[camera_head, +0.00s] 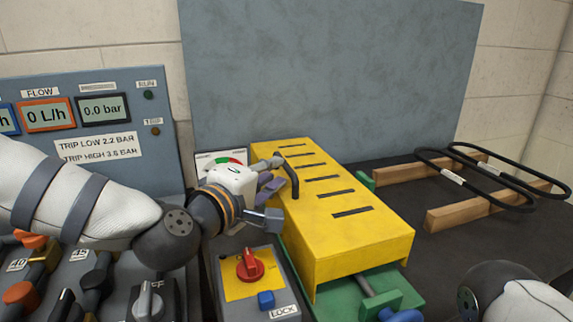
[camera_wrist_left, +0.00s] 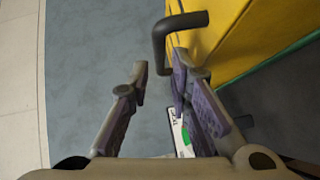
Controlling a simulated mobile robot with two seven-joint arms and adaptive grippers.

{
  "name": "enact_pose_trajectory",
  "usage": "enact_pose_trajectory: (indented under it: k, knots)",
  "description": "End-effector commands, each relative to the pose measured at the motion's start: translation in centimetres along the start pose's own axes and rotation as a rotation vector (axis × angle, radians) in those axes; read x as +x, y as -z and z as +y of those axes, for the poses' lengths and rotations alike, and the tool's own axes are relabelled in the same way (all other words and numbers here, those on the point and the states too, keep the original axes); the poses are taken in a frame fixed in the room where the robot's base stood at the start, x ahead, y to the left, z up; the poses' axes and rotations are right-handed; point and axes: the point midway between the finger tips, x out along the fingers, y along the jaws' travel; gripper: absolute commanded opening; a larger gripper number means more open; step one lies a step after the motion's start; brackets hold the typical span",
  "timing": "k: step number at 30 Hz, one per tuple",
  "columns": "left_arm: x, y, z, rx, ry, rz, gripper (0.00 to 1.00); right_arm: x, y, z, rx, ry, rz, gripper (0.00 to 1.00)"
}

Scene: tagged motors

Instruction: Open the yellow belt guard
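The yellow belt guard (camera_head: 345,225) is a long box with dark slots in its top, sitting down over a green base (camera_head: 385,285). Its black bar handle (camera_head: 291,178) is on its left side near the far end. My left gripper (camera_head: 273,190) is at this handle, with its fingers apart. In the left wrist view the open left gripper (camera_wrist_left: 161,68) has the bent handle (camera_wrist_left: 162,45) at and between its fingertips; I cannot tell whether they touch. The guard (camera_wrist_left: 225,40) fills the upper right there. My right gripper is out of view.
A lock box with a red rotary switch (camera_head: 250,265) and blue block (camera_head: 266,299) stands in front of my left gripper. A gauge (camera_head: 222,160) is behind it. Black belts (camera_head: 490,178) rest on wooden blocks (camera_head: 480,212) at the right. A grey-blue panel (camera_head: 330,80) rises behind.

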Motion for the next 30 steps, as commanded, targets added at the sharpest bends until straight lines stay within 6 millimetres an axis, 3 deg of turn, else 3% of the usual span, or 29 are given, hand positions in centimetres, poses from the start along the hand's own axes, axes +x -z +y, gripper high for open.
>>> enact_pose_trajectory:
  k: [3,9,17,20,30]
  knots:
    - [2.8,-0.1,-0.3,0.001,0.002,0.0,0.19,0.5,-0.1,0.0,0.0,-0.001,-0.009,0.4]
    - [5.2,0.0,-0.1,0.0,0.0,0.0,0.19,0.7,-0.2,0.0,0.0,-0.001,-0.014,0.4]
    - [5.5,0.0,0.0,0.0,0.0,-0.001,0.19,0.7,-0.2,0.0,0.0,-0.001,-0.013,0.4]
    - [5.5,0.0,0.0,0.0,0.0,-0.001,0.01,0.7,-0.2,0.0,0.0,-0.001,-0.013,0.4]
    - [5.6,0.1,0.2,0.008,0.003,0.0,0.0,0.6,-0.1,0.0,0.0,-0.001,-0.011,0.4]
